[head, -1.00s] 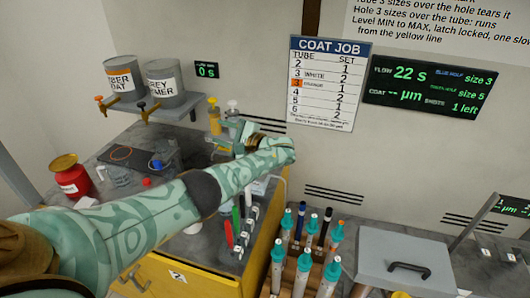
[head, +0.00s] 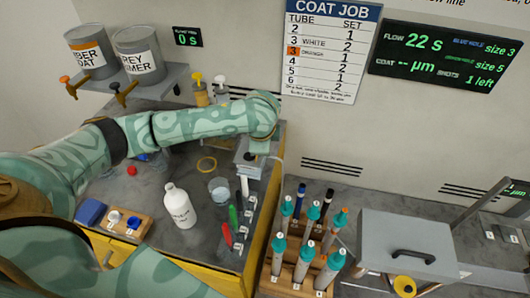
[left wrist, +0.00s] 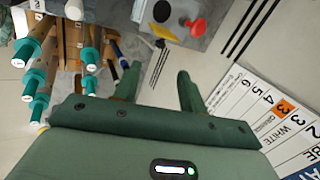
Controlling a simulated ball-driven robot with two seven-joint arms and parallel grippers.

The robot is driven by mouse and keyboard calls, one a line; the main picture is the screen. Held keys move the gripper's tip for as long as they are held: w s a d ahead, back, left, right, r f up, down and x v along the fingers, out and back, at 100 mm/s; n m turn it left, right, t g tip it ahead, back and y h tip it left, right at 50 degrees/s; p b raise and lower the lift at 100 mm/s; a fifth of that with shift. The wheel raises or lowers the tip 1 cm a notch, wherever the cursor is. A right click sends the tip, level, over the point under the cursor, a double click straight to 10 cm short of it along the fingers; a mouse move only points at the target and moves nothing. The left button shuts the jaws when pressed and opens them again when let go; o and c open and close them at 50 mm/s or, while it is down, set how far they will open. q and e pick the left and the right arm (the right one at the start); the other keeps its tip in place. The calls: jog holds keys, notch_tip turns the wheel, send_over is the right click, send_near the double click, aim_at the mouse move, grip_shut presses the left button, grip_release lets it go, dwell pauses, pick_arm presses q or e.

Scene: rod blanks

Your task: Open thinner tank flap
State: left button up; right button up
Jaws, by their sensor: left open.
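A grey box with a sloped lid and a black handle (head: 410,255) stands at the right in the head view; its lid looks shut. I cannot tell for sure that this is the thinner tank. My left arm reaches across the bench in the head view, its end over a small grey box (head: 248,168) at the bench's right edge. The fingers are hidden there. In the left wrist view my left gripper (left wrist: 156,84) is open, with nothing between its fingers. The grey lidded box is apart from it. My right gripper is not in view.
A wooden rack (head: 298,265) of teal-capped tubes stands between the bench and the grey lidded box. Two paint tanks (head: 140,52) sit on a shelf.

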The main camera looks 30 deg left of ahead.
pick_arm(q)
jog(key=b+x, duration=0.4)
jog(key=x, duration=0.7)
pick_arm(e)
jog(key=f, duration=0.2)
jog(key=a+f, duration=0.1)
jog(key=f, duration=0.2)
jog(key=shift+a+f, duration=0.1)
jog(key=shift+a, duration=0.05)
